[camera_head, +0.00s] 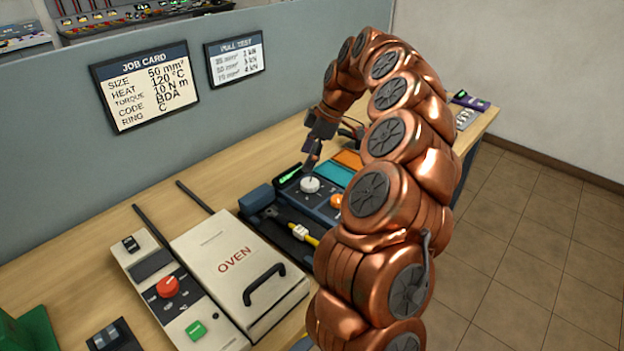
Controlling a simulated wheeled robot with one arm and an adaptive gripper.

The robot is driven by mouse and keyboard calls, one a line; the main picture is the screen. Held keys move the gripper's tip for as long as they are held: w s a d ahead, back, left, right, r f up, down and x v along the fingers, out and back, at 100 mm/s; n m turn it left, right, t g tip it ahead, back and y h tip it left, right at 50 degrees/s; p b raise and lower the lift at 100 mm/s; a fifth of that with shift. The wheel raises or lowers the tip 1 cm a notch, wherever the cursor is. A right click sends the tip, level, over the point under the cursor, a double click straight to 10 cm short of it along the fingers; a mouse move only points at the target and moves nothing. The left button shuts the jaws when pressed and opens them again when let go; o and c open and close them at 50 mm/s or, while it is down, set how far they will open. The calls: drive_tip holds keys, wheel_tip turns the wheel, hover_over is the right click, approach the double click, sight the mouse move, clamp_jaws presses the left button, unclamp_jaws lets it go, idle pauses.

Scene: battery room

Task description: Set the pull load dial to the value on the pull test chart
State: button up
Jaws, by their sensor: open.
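The pull test chart (236,60) hangs on the grey partition. Its rows pair mm² sizes with kN values; the small print is hard to read, and the middle row looks like 50 mm², 3 kN. The job card (145,86) beside it reads size 50 mm², heat 120 °C, torque 10 N m, code BDA, ring C. A white round dial (310,185), which appears to be the pull load dial, sits on a dark blue unit with a small green display (290,174). My gripper (312,164) is open, pointing down just above the dial; contact cannot be told.
An oven (221,248) with a black handle and a control box with a red knob (168,287) stand to the left. A yellow-handled tool (302,233) lies before the blue unit. My arm hides much of the bench's right side.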

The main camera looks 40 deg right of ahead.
sight(310, 182)
drive_tip(key=shift+w+d+f+p, duration=0.2)
drive_tip(key=shift+d+f+p, duration=0.15)
drive_tip(key=shift+f, duration=1.2)
drive_tip(key=shift+w+d+f+p, duration=0.25)
drive_tip(key=shift+f+p, duration=0.15)
drive_tip(key=shift+f, duration=1.2)
drive_tip(key=shift+w+d+f+p, duration=0.25)
drive_tip(key=shift+f+p, duration=0.1)
drive_tip(key=shift+f, duration=1.2)
drive_tip(key=c, duration=1.2)
drive_tip(key=shift+o, duration=0.2)
drive_tip(key=shift+f+b, duration=0.1)
drive_tip(key=shift+b, duration=0.35)
